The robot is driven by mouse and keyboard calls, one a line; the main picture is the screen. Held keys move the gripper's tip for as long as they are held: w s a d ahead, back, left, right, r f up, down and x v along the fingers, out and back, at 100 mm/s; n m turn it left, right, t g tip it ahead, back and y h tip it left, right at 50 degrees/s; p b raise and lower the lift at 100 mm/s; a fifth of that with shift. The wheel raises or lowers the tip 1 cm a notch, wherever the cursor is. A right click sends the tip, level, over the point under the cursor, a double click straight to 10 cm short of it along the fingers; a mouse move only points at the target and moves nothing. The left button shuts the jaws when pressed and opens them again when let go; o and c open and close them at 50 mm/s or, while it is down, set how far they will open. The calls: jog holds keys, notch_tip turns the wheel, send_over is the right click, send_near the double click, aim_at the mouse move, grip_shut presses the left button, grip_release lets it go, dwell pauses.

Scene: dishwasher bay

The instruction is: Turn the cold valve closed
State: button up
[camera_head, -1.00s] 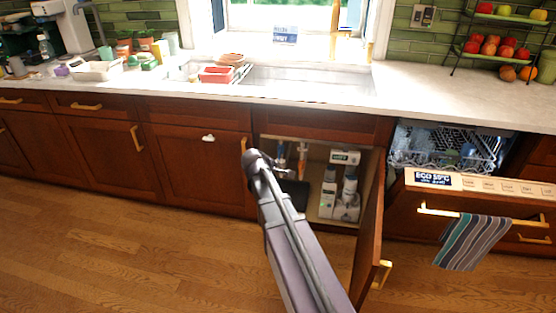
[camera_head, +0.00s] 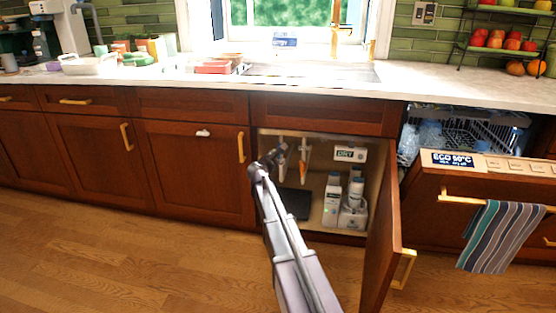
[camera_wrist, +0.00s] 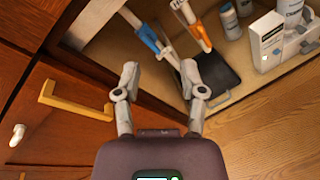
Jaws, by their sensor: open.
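Under the sink, the open cabinet shows two white pipes with valves. The cold valve, with a blue part (camera_wrist: 149,38), is the left one in the wrist view, and the orange-marked valve (camera_wrist: 197,27) is to its right. In the head view the left pipe (camera_head: 281,146) is partly hidden by my gripper, and the orange-marked valve (camera_head: 303,157) stands clear. My gripper (camera_wrist: 159,76) is open and empty, with its two fingers spread in front of the cabinet. The blue part lies beyond the fingertips, apart from them.
The open cabinet door (camera_head: 382,240) stands to the right of my arm. White bottles (camera_head: 354,200) and a dark tray (camera_wrist: 217,79) sit on the cabinet floor. A closed door with a gold handle (camera_wrist: 74,101) is at left. The dishwasher (camera_head: 470,180) is open at right.

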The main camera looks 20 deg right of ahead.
jog(key=w+d+f+n+t+y+b, duration=0.1)
jog(key=w+f+n+t+b, duration=0.2)
jog(key=w+f+n+b, duration=0.4)
jog(key=shift+w+n+t+b, duration=0.3)
jog(key=shift+w+n+b, duration=0.25)
jog(key=shift+n+b, duration=0.45)
jog(key=shift+d+f, duration=0.1)
jog(key=shift+d, duration=0.05)
jog(key=x, duration=1.3)
jog(key=shift+w+d, duration=0.25)
jog(key=shift+w, duration=0.1)
